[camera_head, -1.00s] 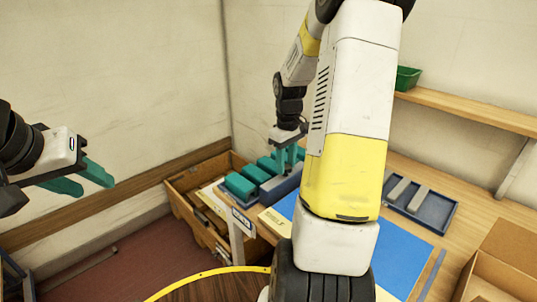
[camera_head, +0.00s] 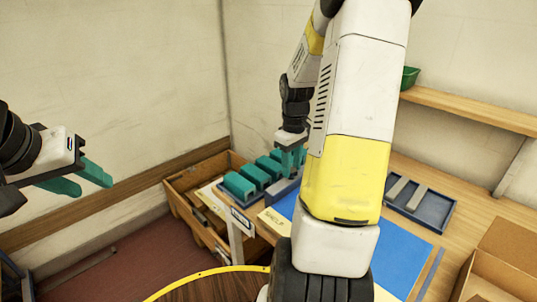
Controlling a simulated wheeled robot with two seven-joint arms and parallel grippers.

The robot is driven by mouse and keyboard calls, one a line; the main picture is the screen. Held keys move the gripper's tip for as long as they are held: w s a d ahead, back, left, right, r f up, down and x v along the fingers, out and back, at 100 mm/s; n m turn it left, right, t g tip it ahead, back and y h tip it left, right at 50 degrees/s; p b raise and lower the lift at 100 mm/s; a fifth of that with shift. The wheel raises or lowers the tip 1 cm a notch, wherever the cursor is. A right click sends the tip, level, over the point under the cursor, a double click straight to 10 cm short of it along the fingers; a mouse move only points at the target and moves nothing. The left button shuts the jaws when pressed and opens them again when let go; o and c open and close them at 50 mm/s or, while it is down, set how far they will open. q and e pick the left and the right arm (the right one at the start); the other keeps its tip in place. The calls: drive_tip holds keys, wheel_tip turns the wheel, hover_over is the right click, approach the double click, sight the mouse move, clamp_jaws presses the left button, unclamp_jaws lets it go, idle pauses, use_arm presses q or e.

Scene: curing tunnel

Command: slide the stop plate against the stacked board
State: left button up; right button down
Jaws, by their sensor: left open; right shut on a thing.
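Several teal blocks stand in a row on the wooden bench; the nearest block (camera_head: 239,187) is at the left end. A grey plate-like piece (camera_head: 281,189) lies just right of the row, apparently the stop plate. My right gripper (camera_head: 290,174) points down at this piece, shut on it; the grip itself is partly hidden. I cannot tell which piece is the stacked board, nor whether the plate touches the blocks. My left gripper (camera_head: 87,180) is open and empty, in the air at the far left, well away from the bench.
A wooden crate (camera_head: 184,191) stands beyond the bench's left end. A blue mat (camera_head: 400,255) covers the bench, partly behind my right arm. A dark tray with grey bars (camera_head: 433,212), a cardboard box (camera_head: 498,272) and a shelf with a green bin (camera_head: 410,77) are at right.

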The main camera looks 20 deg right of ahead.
drive_tip(key=c, duration=1)
unclamp_jaws()
drive_tip(key=shift+o, duration=0.2)
wheel_tip(320, 180, up, 7)
drive_tip(key=shift+r, duration=0.4)
